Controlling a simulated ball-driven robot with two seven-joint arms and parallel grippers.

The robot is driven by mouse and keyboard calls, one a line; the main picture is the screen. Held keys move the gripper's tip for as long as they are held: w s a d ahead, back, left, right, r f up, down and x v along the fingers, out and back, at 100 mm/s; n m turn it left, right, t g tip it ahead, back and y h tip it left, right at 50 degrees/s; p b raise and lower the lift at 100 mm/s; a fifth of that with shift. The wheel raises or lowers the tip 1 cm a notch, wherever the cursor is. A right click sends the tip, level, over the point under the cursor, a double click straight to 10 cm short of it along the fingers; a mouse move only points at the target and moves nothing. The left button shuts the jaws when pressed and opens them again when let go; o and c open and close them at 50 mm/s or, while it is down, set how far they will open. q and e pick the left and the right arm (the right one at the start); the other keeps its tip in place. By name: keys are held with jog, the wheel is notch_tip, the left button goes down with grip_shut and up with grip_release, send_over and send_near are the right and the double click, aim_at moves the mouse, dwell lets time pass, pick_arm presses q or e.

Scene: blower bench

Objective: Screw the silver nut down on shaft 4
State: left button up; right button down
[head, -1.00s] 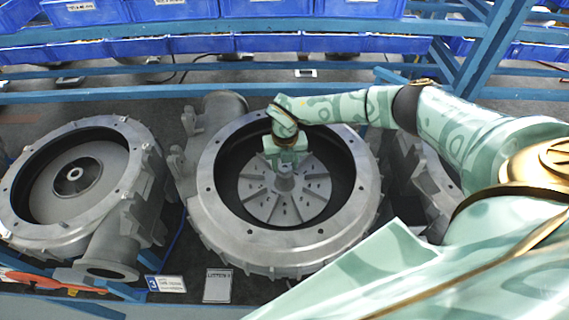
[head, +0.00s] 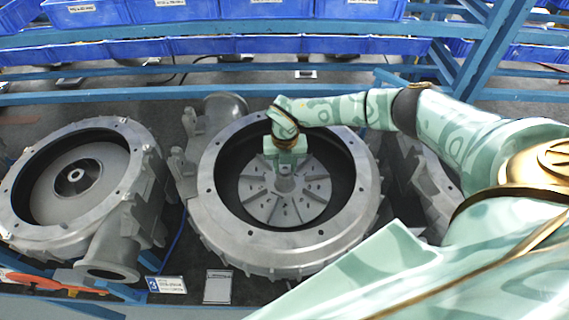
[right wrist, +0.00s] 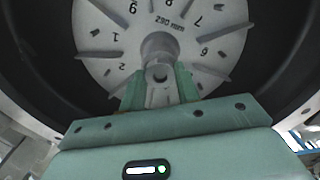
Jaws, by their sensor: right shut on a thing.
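My right gripper (head: 284,172) reaches down into the middle blower housing (head: 212,208), at the hub of its bladed disc (head: 258,205). In the right wrist view, the gripper's two green fingers (right wrist: 159,90) are closed around a small silver-grey round piece (right wrist: 158,74), which I take to be the silver nut, at the end of the grey shaft hub (right wrist: 158,46). The fingers hide much of the nut, so I cannot tell how far down it sits. No number 4 is readable on this shaft. My left gripper is not in view.
A second blower housing (head: 128,205) stands at the left with an open centre. A sign with a 3 (head: 166,285) and a blank-looking card (head: 218,287) are at the front. Blue bins (head: 268,45) line the back rack. The housing's raised rim surrounds my gripper.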

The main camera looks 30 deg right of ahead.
jog(key=m, duration=0.4)
jog(key=shift+d+m, duration=0.1)
jog(key=shift+m, duration=0.3)
jog(key=m, duration=0.4)
jog(key=shift+m, duration=0.4)
jog(key=m, duration=0.4)
jog(key=shift+m, duration=0.4)
jog(key=m, duration=0.5)
jog(key=c, duration=1.3)
grip_release()
